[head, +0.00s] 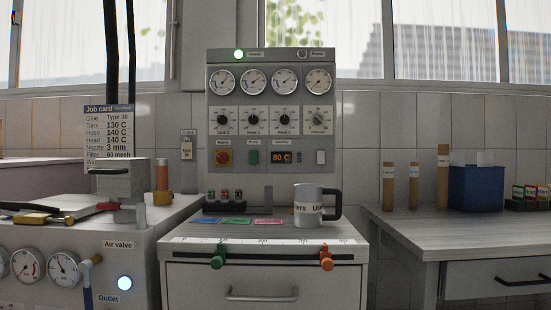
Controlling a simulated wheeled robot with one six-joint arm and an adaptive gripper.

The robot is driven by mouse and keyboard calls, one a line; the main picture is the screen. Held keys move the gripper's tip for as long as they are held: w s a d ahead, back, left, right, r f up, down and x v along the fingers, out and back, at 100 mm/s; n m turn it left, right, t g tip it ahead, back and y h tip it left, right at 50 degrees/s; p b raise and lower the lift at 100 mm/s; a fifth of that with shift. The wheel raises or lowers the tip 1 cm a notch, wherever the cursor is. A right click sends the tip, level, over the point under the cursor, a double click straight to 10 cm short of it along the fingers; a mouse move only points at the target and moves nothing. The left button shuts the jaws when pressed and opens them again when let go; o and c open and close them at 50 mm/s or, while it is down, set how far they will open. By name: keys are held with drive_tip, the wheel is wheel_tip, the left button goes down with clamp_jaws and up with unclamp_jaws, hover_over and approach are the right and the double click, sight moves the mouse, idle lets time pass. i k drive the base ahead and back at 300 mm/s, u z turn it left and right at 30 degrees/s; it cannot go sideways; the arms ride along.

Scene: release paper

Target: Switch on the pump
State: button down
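The grey control panel (214,183) stands upright behind the middle cabinet. A small green switch (253,157) sits in its lower row, under a label that seems to read Pump. Its exact position, on or off, is too small to tell. My gripper is not in view.
A grey mug (308,207) stands in front of the panel's lower right. Coloured cards (236,221) lie beside it. A ruler edge (190,241) with green (218,256) and orange clamps (326,257) runs along the cabinet front. A job card (109,130) stands left.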

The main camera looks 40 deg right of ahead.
sight(253, 154)
drive_tip(key=z, duration=0.75)
drive_tip(key=k, duration=0.4)
drive_tip(key=z, duration=0.35)
drive_tip(key=i, duration=0.5)
drive_tip(key=u, duration=0.05)
drive_tip(key=k, duration=1.35)
drive_tip(key=u, duration=0.65)
drive_tip(key=i, duration=1.3)
drive_tip(key=z, duration=0.65)
